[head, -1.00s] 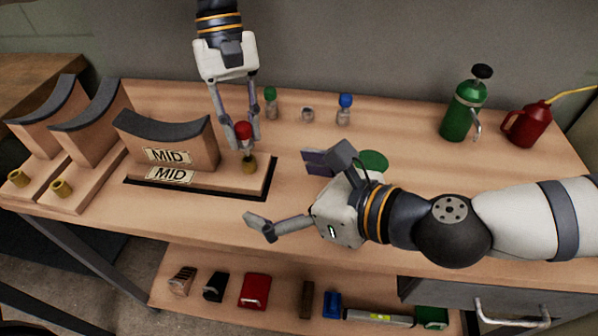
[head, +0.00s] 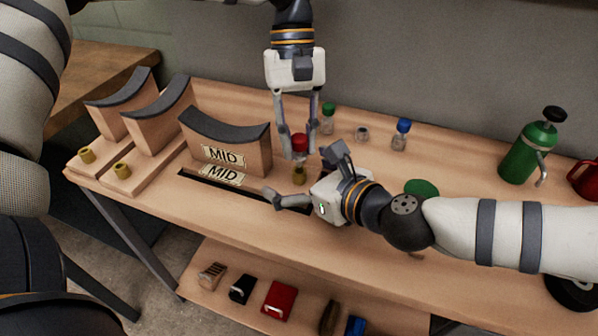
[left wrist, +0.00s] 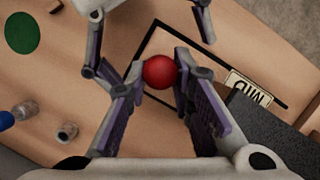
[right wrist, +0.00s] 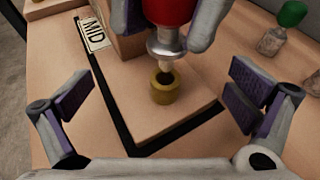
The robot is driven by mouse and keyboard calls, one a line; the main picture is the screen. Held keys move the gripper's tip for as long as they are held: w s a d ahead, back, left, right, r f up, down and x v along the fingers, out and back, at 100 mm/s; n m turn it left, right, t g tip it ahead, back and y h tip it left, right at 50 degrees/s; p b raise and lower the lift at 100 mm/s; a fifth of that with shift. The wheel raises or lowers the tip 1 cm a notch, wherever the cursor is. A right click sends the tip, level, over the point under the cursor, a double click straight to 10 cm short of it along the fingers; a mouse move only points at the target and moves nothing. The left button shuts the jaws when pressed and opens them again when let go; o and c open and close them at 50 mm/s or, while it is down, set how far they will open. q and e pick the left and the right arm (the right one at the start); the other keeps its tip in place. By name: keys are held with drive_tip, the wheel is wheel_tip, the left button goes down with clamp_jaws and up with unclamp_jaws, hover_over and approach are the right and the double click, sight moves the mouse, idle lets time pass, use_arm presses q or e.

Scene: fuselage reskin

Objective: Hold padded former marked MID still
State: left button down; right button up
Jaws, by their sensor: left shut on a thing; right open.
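The padded former marked MID (head: 226,148) stands upright inside a black outline on the bench, with a dark curved pad on top. Its wooden foot bears a brass collar (right wrist: 165,90). My left gripper (head: 300,146) is shut on a red-topped pin (left wrist: 159,72), held upright over the collar. In the right wrist view the pin's metal tip is at the collar's mouth; I cannot tell whether it is inside. My right gripper (right wrist: 163,95) is open, its fingers spread to either side of the foot's collar end, apparently not touching it.
Two similar formers (head: 158,115) stand to the left. Green-capped (head: 327,118) and blue-capped (head: 401,134) bottles and a small metal ring (head: 361,134) sit behind. A green cylinder (head: 528,150) stands at the right. The lower shelf holds a red item (head: 278,300) and others.

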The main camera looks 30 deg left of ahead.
drive_tip(key=shift+c, duration=0.2)
drive_tip(key=shift+s, duration=0.1)
drive_tip(key=c, duration=2.3)
drive_tip(key=shift+o, duration=0.2)
